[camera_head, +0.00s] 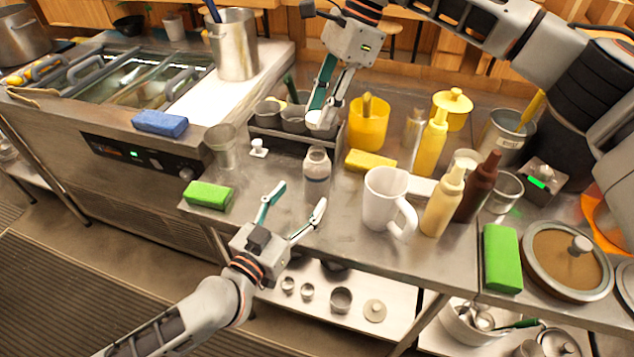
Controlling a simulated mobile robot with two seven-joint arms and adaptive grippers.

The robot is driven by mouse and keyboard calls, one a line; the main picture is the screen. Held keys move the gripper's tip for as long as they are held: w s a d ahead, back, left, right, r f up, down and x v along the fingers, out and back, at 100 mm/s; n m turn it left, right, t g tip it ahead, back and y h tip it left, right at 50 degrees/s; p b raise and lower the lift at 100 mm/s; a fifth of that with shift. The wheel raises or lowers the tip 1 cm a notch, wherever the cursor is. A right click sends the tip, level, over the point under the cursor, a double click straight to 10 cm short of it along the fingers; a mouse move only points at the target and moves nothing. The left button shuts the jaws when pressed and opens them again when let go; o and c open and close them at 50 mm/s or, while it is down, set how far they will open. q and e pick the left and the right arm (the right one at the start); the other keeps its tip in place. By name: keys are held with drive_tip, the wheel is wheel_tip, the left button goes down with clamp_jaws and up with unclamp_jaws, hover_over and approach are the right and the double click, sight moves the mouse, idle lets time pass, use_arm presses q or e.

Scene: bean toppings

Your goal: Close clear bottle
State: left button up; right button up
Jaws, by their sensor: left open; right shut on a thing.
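The clear bottle (317,174) stands upright on the steel counter, with pale contents in its lower part. My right gripper (320,113) comes down from above and is shut on a small pale piece, seemingly a lid (319,124). The piece is mostly hidden by the fingers and appears above the bottle's mouth, apart from it. My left gripper (293,204) is open and empty, in front of the bottle and below it in the picture. Its fingers do not appear to touch the bottle.
A white mug (382,200), yellow sponge (370,160) and sauce bottles (441,204) stand to the right. A glass (222,147), a small white-knobbed item (258,148) and a green sponge (208,195) are left. Metal cups (268,113) stand behind.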

sight(311, 185)
use_arm(q)
drive_tip(key=x, duration=0.8)
drive_tip(key=c, duration=1.7)
use_arm(e)
drive_tip(key=shift+f, duration=2.5)
